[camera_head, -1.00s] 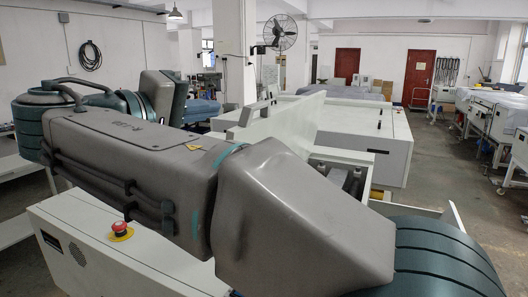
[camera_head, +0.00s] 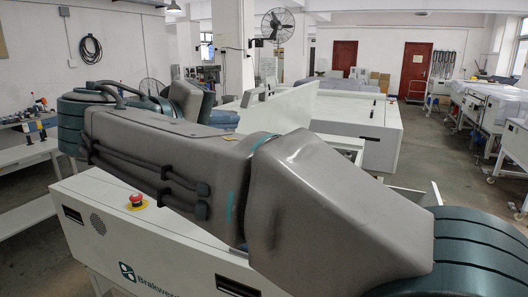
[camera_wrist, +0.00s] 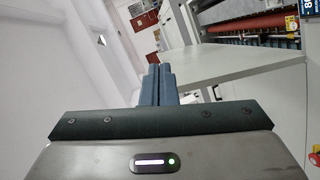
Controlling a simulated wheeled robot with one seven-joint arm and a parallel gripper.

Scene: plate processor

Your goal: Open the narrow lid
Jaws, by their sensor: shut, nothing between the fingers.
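My gripper (camera_wrist: 158,86) shows in the wrist view with its two blue-grey fingers together and nothing between them. In the head view my arm hides it. In the wrist view the open machine interior, with a red-brown roller (camera_wrist: 245,25), shows at upper right beyond the fingers. A smooth white surface fills the left side there; I cannot tell whether it is the lid.
A red emergency button (camera_head: 137,200) sits on the near machine's top. A second white machine (camera_head: 365,130) stands behind. Tables with covered equipment (camera_head: 490,105) line the right side. The floor aisle (camera_head: 445,150) at right is clear. A bench with tools (camera_head: 30,125) is at left.

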